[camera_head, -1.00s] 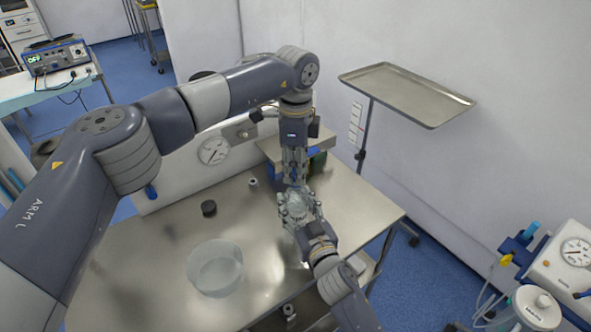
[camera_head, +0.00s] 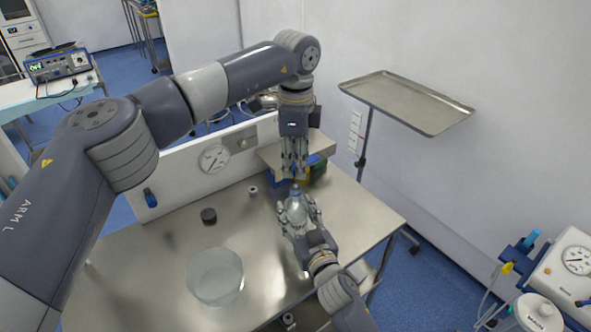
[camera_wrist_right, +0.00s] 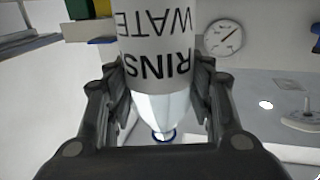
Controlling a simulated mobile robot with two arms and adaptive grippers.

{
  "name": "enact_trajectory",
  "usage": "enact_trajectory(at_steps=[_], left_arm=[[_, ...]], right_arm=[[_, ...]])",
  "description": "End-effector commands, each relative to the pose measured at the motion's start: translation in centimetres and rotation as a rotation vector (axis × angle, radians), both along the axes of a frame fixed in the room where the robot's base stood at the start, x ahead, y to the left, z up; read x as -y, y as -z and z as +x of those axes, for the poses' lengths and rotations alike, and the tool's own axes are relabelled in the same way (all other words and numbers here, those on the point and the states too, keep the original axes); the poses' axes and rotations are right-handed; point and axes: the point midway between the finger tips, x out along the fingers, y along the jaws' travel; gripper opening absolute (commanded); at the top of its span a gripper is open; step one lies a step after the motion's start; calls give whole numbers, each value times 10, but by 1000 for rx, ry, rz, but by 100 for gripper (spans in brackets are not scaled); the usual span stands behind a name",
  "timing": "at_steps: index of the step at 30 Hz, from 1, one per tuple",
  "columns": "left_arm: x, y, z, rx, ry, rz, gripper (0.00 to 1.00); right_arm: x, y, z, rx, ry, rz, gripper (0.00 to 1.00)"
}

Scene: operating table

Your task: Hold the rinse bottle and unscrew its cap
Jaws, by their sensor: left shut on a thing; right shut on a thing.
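The rinse bottle (camera_head: 296,209) is clear with a blue ring at its neck and stands upright above the steel table. My right gripper (camera_head: 299,216) is shut around its body from the front. In the right wrist view the bottle's label (camera_wrist_right: 165,62) reads upside down, and the tapered neck ends in a blue ring (camera_wrist_right: 163,136). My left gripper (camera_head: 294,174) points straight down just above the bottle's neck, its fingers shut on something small. The cap is not clearly visible; what those fingers hold, most likely the cap, is hidden between them.
The steel table (camera_head: 150,255) holds a clear round bowl (camera_head: 215,276), a black disc (camera_head: 208,215) and a small metal piece (camera_head: 253,190). A white panel with a gauge (camera_head: 214,158) and coloured boxes (camera_head: 316,171) stand behind. An empty tray stand (camera_head: 405,100) is at the right.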

Motion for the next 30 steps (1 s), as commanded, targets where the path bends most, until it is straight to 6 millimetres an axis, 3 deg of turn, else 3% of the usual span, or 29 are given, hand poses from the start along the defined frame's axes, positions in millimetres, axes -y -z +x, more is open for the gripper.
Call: enact_trajectory(at_steps=[8, 9, 12, 23, 30], left_arm=[[0, -10, 0, 0, 0, 0, 0], [0, -10, 0, 0, 0, 0, 0], [0, -9, 0, 0, 0, 0, 0], [0, -9, 0, 0, 0, 1, 0], [0, -9, 0, 0, 0, 1, 0]], right_arm=[[0, -1, 0, 1, 0, -1, 0], [0, -1, 0, 1, 0, -1, 51], [0, -1, 0, 1, 0, 0, 72], [1, 0, -1, 0, 0, 0, 72], [11, 1, -27, -2, 0, -1, 72]])
